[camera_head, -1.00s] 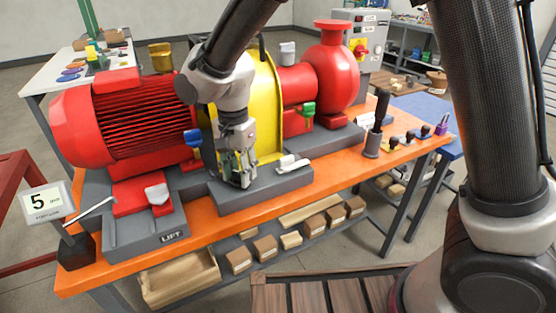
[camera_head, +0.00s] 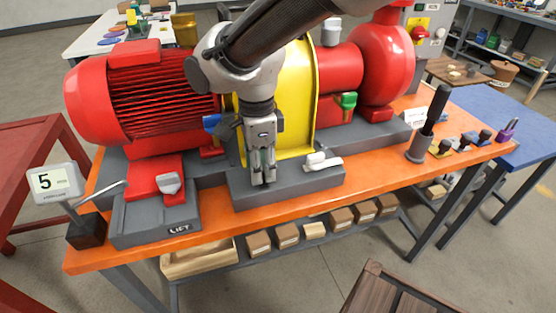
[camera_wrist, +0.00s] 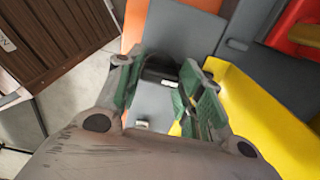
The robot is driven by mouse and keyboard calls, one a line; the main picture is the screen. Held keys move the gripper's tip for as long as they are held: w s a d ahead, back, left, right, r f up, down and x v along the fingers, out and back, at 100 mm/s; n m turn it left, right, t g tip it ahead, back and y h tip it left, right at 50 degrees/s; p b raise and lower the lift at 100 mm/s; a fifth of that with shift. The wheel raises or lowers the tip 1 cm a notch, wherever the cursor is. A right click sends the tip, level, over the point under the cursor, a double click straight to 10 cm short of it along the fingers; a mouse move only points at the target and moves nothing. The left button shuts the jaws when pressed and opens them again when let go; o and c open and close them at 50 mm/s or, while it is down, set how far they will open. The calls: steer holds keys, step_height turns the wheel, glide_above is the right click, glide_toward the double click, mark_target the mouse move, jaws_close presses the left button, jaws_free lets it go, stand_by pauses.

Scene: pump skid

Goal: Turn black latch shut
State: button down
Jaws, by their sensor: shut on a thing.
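My gripper (camera_head: 263,170) points down at the front of the grey base block (camera_head: 310,182), in front of the yellow guard (camera_head: 298,100). In the wrist view my gripper (camera_wrist: 156,72) has its green-padded fingers on either side of a black latch (camera_wrist: 158,76), and it is shut on it. The latch lies close above the grey surface. In the head view my fingers hide the latch, so its angle is hard to tell there.
A white handle (camera_head: 322,162) lies just right of my gripper on the same block. A grey handle (camera_head: 169,184) sits on a red block at left. The red motor (camera_head: 150,105) and yellow guard stand close behind. The orange bench front edge (camera_head: 240,221) is clear.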

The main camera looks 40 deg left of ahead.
stand_by(0.3)
steer(key=c, duration=0.9)
jaws_free()
step_height(320, 180, up, 12)
steer(key=shift+r, duration=0.1)
